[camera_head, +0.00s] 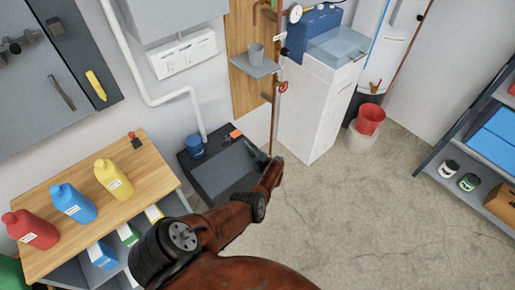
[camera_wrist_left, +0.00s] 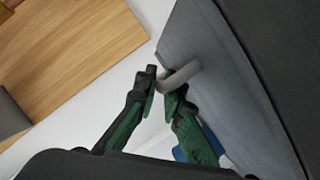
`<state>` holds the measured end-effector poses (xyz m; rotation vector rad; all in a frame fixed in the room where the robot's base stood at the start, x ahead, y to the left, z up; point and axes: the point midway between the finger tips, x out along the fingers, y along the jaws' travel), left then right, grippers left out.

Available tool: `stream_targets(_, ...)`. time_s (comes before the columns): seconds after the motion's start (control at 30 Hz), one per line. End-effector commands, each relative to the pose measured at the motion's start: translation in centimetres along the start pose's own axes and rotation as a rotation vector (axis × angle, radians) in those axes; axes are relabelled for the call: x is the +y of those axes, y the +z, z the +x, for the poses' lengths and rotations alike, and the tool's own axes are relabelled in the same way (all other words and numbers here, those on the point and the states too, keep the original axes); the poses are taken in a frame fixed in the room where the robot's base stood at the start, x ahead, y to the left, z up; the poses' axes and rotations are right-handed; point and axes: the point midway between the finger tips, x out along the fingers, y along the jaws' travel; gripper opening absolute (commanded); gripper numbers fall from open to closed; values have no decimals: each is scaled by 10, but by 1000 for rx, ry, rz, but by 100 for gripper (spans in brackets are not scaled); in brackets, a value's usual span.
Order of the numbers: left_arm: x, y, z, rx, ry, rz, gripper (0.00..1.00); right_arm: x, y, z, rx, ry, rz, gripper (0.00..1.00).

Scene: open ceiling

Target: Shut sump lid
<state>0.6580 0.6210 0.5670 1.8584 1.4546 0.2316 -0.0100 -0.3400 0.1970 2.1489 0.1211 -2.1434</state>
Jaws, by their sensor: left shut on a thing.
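The sump lid is a flat grey panel with a dark frame (camera_head: 228,165), low against the wall in the head view. It fills the right of the left wrist view as a grey sheet (camera_wrist_left: 225,70). A small pale bent handle (camera_wrist_left: 183,74) stands out from its face. My left gripper (camera_wrist_left: 163,82), with dark green fingers, is shut on this handle. How far the lid stands open is hard to tell. My right gripper is not in view.
A wooden-topped bench (camera_head: 130,165) with red, blue and yellow bottles stands left of the lid. A blue cup (camera_head: 195,146) is beside the lid's upper left corner. A white cabinet (camera_head: 308,115) and red bucket (camera_head: 369,119) are right. The concrete floor (camera_head: 365,205) is clear.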

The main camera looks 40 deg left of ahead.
Motion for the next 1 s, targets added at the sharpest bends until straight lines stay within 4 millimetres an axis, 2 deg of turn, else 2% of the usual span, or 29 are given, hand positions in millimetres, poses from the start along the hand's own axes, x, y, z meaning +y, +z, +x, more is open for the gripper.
stream_targets(0.43, -4, 3, 2, -3, -3, -5, 0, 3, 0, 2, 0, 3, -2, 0)
stream_targets(0.47, -4, 3, 2, -3, -3, -5, 10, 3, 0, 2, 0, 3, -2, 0)
stream_targets(0.7, -4, 2, 2, -2, -2, -3, 26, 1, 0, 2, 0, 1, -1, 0)
stream_targets(1.0, -3, 2, 1, -2, -1, -2, 26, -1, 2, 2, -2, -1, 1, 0)
